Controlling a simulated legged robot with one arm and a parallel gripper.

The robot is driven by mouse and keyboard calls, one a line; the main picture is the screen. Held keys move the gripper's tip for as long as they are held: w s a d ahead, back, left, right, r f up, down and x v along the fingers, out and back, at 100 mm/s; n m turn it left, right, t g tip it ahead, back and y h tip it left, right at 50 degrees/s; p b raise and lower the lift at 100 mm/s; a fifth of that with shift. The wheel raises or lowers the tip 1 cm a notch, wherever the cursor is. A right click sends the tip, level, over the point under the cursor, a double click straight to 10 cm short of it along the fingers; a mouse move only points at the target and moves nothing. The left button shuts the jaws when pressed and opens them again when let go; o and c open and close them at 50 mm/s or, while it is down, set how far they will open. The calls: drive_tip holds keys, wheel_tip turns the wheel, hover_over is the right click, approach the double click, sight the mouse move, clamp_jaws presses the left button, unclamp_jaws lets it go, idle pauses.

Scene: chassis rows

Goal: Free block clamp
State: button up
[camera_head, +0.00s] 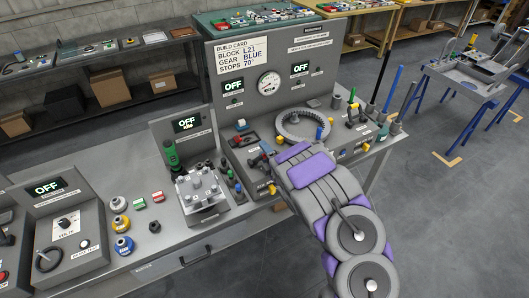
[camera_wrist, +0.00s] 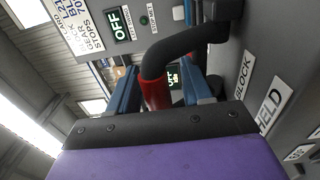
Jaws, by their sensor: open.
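In the wrist view my gripper (camera_wrist: 162,82) has its two blue fingers apart. A red grip on a curved black lever (camera_wrist: 156,92) shows between them; the fingers do not look closed on it, and I cannot tell whether they touch it. A BLOCK label (camera_wrist: 243,75) is on the grey panel to the right of the lever. In the head view my gripper (camera_head: 268,161) is at the panel's lower controls, partly hidden by my arm. A metal block (camera_head: 201,190) with several upright cylinders sits in the fixture left of it.
A grey ring gear (camera_head: 302,125) lies behind my arm. Colored knobs (camera_head: 122,223) stand on the bench at left.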

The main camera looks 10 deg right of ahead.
drive_tip(key=shift+c, duration=0.4)
clamp_jaws()
